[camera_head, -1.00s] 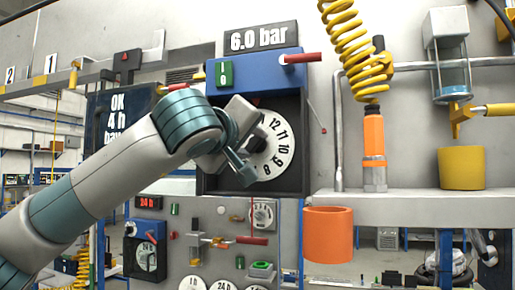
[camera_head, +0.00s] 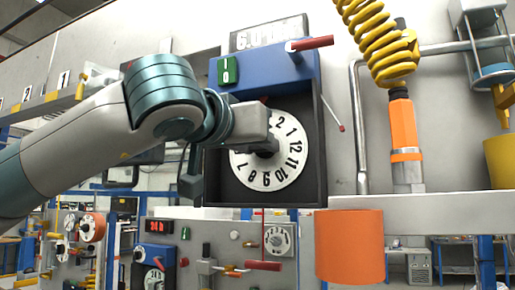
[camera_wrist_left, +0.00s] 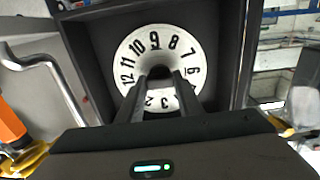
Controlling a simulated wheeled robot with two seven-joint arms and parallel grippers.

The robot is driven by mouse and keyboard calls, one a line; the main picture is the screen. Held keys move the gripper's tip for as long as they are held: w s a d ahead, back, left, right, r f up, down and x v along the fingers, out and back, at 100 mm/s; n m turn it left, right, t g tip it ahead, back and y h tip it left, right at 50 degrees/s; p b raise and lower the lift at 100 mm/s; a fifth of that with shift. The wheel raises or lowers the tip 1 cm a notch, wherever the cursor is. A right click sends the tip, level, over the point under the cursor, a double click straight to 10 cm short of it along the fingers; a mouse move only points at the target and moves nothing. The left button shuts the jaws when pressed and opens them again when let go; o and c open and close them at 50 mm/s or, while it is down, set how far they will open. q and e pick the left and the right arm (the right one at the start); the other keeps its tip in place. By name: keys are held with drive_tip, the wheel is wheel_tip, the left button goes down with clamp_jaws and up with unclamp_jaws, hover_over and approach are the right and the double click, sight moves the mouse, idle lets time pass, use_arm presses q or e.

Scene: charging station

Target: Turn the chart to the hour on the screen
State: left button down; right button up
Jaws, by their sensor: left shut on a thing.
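The chart (camera_head: 291,160) is a white round dial with black hour numbers, in a dark open box under a blue panel. In the head view 12 is at its right side, 2 and 1 near the top, and 9 and 8 near the bottom. My left gripper (camera_head: 262,144) is shut on the dark knob at the chart's centre and covers the chart's upper left. In the left wrist view both fingers (camera_wrist_left: 160,88) reach to the knob (camera_wrist_left: 159,72), in front of the chart (camera_wrist_left: 126,66). My right gripper is out of view.
A blue panel (camera_head: 262,75) with a red lever (camera_head: 312,43) sits above the box. An orange cup (camera_head: 350,245) hangs at the lower right, below a shelf edge. A yellow coiled hose (camera_head: 378,40) and orange cylinder (camera_head: 403,120) stand to the right.

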use_arm(q)
drive_tip(key=shift+m+p, duration=0.45)
drive_tip(key=shift+m, duration=2.45)
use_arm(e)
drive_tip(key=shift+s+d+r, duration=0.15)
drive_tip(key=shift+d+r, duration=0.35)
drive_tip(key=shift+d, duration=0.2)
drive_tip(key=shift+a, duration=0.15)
use_arm(q)
drive_tip(key=c, duration=1.2)
unclamp_jaws()
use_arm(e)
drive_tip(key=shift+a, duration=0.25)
